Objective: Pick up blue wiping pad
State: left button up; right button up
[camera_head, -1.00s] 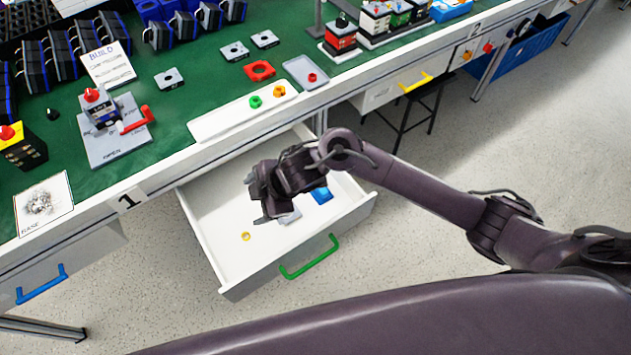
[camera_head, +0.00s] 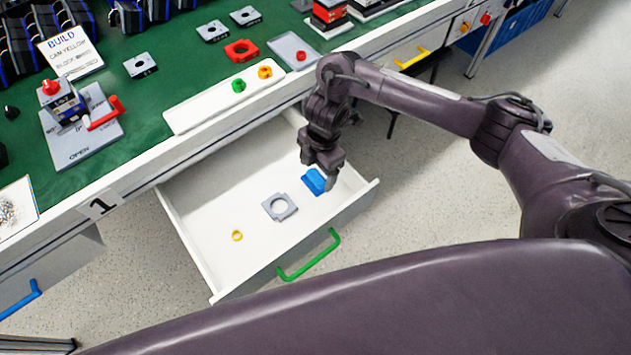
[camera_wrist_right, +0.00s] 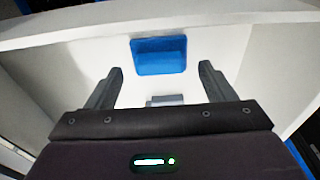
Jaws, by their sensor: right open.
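The blue wiping pad (camera_head: 313,181) lies in the open white drawer, towards its right side. It also shows in the right wrist view (camera_wrist_right: 159,56), ahead of the fingertips and roughly centred between them. My right gripper (camera_head: 326,178) is open and empty, pointing down over the drawer by the pad and covering part of it in the head view. In the right wrist view its two fingers (camera_wrist_right: 160,72) stand apart. I cannot tell the exact height of the fingers above the pad. My left gripper is not in view.
The drawer (camera_head: 190,203) also holds a grey plate with a hole (camera_head: 279,207) and a yellow ring (camera_head: 237,236). Its walls surround the pad, and a green handle (camera_head: 309,256) is on its front. The green-topped bench (camera_head: 190,85) stands behind with a white tray (camera_head: 205,112).

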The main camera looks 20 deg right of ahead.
aim_at(316, 175)
jog(key=shift+a+f, duration=0.1)
jog(key=shift+f, duration=0.85)
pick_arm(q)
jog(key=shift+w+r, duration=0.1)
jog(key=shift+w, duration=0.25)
pick_arm(e)
jog(key=shift+c, duration=0.2)
jog(key=c, duration=1)
jog(key=shift+r, duration=0.1)
